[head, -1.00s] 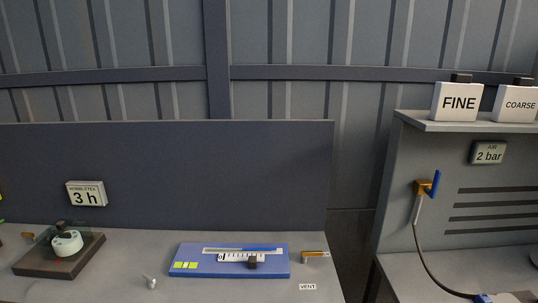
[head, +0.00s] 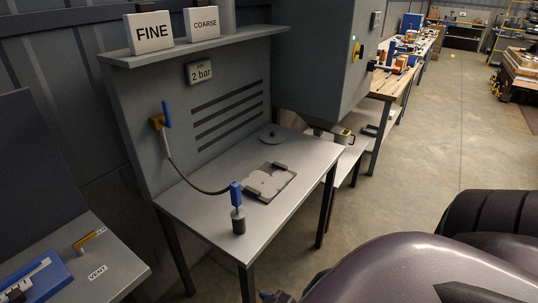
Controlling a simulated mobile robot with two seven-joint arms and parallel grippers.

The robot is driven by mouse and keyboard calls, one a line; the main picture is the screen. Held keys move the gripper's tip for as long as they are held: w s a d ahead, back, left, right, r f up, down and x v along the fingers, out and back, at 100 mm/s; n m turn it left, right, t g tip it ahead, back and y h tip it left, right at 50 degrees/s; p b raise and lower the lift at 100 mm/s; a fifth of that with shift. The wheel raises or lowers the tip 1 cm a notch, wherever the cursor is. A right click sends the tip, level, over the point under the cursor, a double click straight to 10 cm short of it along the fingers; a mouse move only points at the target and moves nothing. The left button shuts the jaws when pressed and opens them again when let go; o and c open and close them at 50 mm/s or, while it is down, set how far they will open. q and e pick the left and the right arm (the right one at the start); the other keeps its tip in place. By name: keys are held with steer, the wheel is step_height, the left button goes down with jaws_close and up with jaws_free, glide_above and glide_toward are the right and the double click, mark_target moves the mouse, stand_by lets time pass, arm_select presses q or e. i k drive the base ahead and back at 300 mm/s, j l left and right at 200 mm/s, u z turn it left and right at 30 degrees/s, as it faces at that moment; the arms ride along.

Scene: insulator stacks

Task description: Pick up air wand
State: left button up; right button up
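The air wand (head: 236,193) shows in the head view as a blue handle standing upright at the front edge of the grey bench (head: 190,205). A dark cylinder (head: 238,221) is directly below it, and I cannot tell how the two are joined. A dark hose (head: 196,186) runs from the wand across the bench to a brass valve with a blue lever (head: 167,114) on the back panel. Neither gripper can be made out. Purple and dark parts of my own arm fill the lower right, well apart from the wand.
FINE (head: 150,33) and COARSE (head: 203,23) boxes stand on the shelf above. A grey cabinet (head: 325,65) adjoins on the right. Open floor (head: 420,150) lies right.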

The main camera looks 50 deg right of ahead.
mark_target(238, 214)
steer(key=z, duration=1.2)
